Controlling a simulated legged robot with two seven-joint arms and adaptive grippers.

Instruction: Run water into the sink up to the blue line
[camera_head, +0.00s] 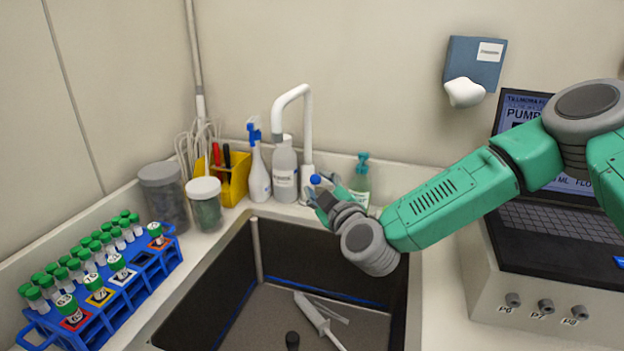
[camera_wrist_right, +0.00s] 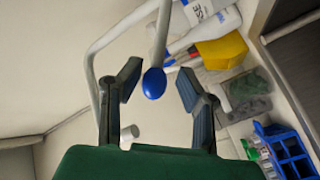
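The sink (camera_head: 232,297) has dark walls with a blue line (camera_head: 330,289) running low around the inside. I see no water in it. A white faucet (camera_head: 307,120) stands behind it, with a blue knob (camera_head: 315,180) near its base. My right gripper (camera_head: 322,191) is at the knob, above the sink's back edge. In the right wrist view my right gripper (camera_wrist_right: 158,76) is open, and the blue knob (camera_wrist_right: 153,83) shows between its two fingers, with gaps on both sides. Whether it is fully within their reach is unclear. My left gripper is not in view.
A blue tube rack (camera_head: 135,280) is left, a laptop (camera_head: 555,220) right.

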